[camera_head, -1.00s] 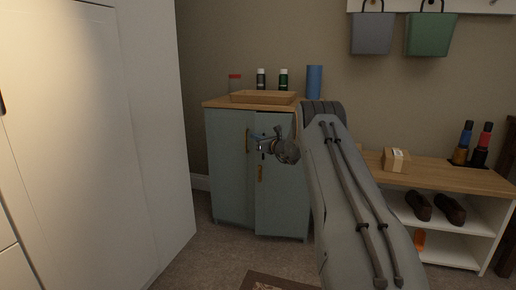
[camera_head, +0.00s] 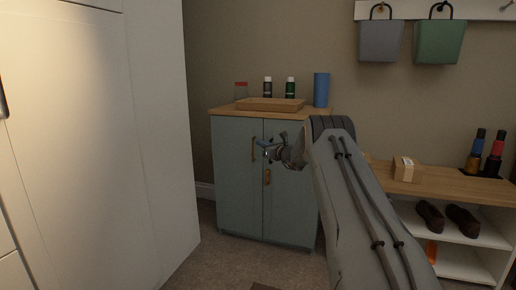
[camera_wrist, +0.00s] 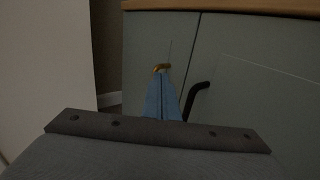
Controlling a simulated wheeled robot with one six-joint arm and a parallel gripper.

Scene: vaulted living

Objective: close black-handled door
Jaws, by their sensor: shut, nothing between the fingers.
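The grey-green cabinet (camera_head: 240,195) has two doors under a wooden top. The right door (camera_head: 290,205) looks flush or nearly flush with the left door (camera_head: 236,170), with a thin dark seam between them. The black handle (camera_wrist: 196,98) shows on the right door in the wrist view; my gripper and wrist largely hide it in the head view. My gripper (camera_head: 266,150) is shut and empty, its blue fingers (camera_wrist: 164,96) in front of the doors near the seam, left of the black handle. Contact with the door cannot be told.
A brass handle (camera_head: 253,149) is on the left door. A tray (camera_head: 270,104), bottles and a blue cylinder (camera_head: 321,90) stand on top. A tall white cupboard (camera_head: 95,150) stands close at left; a shoe bench (camera_head: 455,185) is at right.

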